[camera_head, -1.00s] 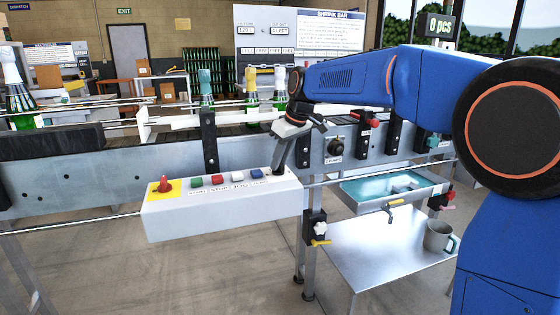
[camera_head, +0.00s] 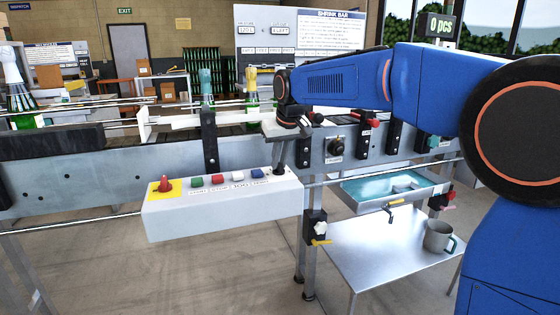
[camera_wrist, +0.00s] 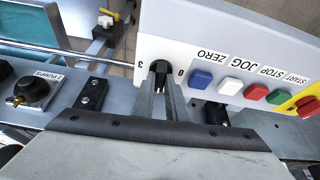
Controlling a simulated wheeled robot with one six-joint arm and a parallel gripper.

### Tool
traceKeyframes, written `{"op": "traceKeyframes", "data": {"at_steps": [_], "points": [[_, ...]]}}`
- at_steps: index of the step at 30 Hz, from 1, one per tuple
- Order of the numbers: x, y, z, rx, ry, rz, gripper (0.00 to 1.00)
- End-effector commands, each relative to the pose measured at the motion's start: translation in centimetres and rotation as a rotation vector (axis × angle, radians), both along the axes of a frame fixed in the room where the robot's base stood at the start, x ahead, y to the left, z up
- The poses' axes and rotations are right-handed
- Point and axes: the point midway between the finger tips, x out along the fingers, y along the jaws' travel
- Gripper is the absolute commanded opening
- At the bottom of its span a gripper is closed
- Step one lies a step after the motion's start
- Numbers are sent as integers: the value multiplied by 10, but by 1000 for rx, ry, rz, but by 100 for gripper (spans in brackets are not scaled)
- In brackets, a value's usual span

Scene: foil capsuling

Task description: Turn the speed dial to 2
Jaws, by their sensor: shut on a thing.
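The white control box (camera_head: 220,215) hangs on the front of the conveyor, with a row of buttons along its top. The black speed dial (camera_wrist: 160,67) sits at the box's right end and shows in the wrist view between a "3" and a "0", which appear upside down. My gripper (camera_head: 279,168) comes down on that end of the box from above. In the wrist view my gripper (camera_wrist: 162,88) has its two fingers close together, shut on the dial. The fingers cover part of the dial, and I cannot tell which number it points to.
Blue (camera_wrist: 201,79), white, red and green buttons and a red switch on a yellow plate (camera_head: 164,186) line the box. A pumps knob (camera_wrist: 31,92) is on the conveyor side. Bottles stand behind. A steel table with a mug (camera_head: 437,237) stands at right.

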Motion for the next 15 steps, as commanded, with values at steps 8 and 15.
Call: {"op": "traceKeyframes", "data": {"at_steps": [8, 15], "points": [[-1, 3, 0, -1, 0, -253, 0], [0, 4, 0, -1, -1, -433, 0]]}}
